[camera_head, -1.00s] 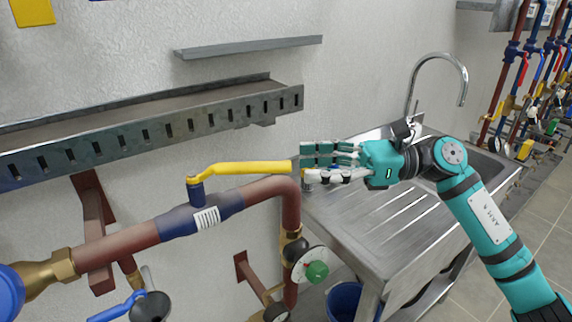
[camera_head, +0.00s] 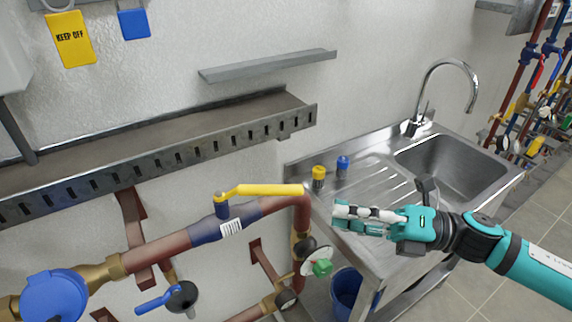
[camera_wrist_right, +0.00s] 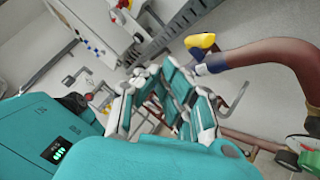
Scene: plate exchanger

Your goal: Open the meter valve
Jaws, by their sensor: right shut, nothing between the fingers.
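A valve with a yellow lever (camera_head: 262,190) sits on a red-brown pipe (camera_head: 172,243). The lever lies along the pipe, its free end to the right. It also shows end-on as a yellow handle (camera_wrist_right: 200,42) in the wrist view. A blue round meter (camera_head: 55,296) is on the brass fitting at lower left. Below the pipe is a small valve with a blue lever (camera_head: 155,302). My right gripper (camera_head: 342,216) is shut and empty, right of the yellow lever's free end and apart from it. Its fingers (camera_wrist_right: 172,100) fill the middle of the wrist view. My left gripper is out of view.
A steel sink counter (camera_head: 378,165) stands behind my right gripper, with yellow-capped (camera_head: 319,178) and blue-capped (camera_head: 343,166) items on it. A gauge with a green knob (camera_head: 321,267) and a blue bucket (camera_head: 346,288) are below. A slotted metal tray (camera_head: 215,148) runs above the pipe.

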